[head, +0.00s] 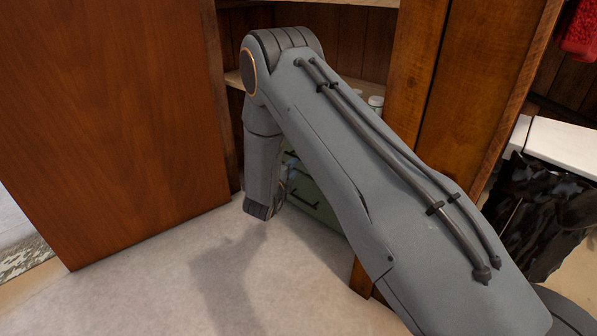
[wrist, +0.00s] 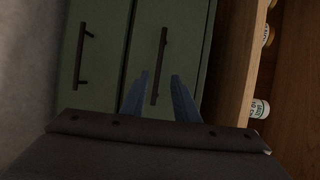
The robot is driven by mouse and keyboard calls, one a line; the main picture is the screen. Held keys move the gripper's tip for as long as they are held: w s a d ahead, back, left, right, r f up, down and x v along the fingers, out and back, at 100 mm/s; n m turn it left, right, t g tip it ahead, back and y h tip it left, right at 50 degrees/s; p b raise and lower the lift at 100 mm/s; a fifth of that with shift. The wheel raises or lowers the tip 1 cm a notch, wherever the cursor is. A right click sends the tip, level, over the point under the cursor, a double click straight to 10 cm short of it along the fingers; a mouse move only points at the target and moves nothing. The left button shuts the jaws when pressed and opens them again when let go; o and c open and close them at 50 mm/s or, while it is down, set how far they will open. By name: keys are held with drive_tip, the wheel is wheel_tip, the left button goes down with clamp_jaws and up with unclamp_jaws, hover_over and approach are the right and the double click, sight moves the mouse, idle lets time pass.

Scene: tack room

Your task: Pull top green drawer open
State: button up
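The green drawer unit shows in the wrist view turned on its side. The top green drawer (wrist: 185,30) is the one nearer the wooden shelf, with a dark bar handle (wrist: 160,65). The lower green drawer (wrist: 100,30) and its handle (wrist: 84,55) are to its left. My gripper (wrist: 160,74) is open, its two blue-grey fingers on either side of the top drawer's handle in the picture. I cannot tell whether the fingers reach the handle's depth. The drawer front looks shut. In the head view the green drawer front (head: 312,197) is partly hidden by my arm, and the gripper is hidden.
A wooden shelf board (wrist: 238,50) borders the top drawer, with several small labelled bottles (wrist: 259,109) beyond it. A large brown wooden door (head: 110,120) stands at the left. A wooden post (head: 445,90) is at the right. Pale floor (head: 160,290) lies clear in front.

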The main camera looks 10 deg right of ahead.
drive_tip(key=b+x, duration=0.3)
drive_tip(key=x, duration=0.5)
drive_tip(key=shift+f, duration=0.15)
clamp_jaws()
